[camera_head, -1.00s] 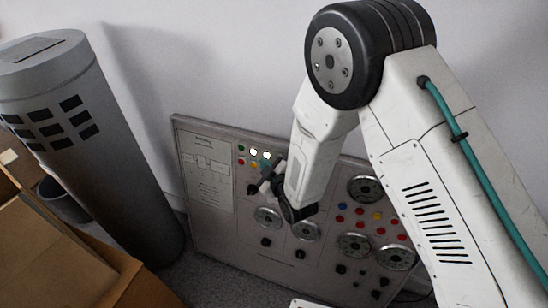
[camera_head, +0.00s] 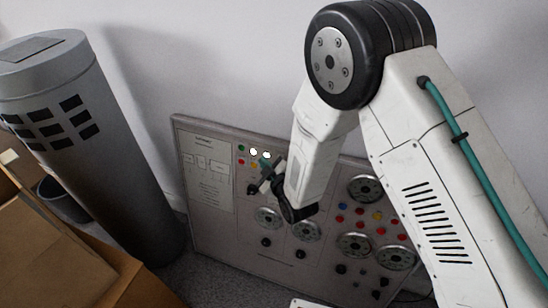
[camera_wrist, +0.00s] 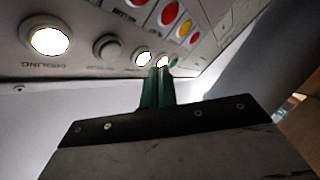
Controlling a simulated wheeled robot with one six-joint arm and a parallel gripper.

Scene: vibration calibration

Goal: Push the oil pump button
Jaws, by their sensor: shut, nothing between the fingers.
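The grey control panel (camera_head: 215,225) leans by the wall in the head view. Near its top left are small buttons, including a lit white button (camera_head: 253,152). My gripper (camera_head: 264,161) is at this group, partly hidden by my arm. In the wrist view its green fingers (camera_wrist: 160,72) are shut and empty, with their tips close to two lit white buttons (camera_wrist: 143,58); I cannot tell whether they touch. A larger lit button (camera_wrist: 48,41) has an upside-down label reading "COOLING". A grey button (camera_wrist: 107,47) sits beside it. I cannot read which button is the oil pump.
Red buttons (camera_wrist: 170,13) and a yellow button (camera_wrist: 195,38) are close beyond the fingers in the wrist view. Dials (camera_head: 268,217) and knobs fill the panel below. A grey cylinder (camera_head: 110,150) and cardboard boxes (camera_head: 60,245) stand at left.

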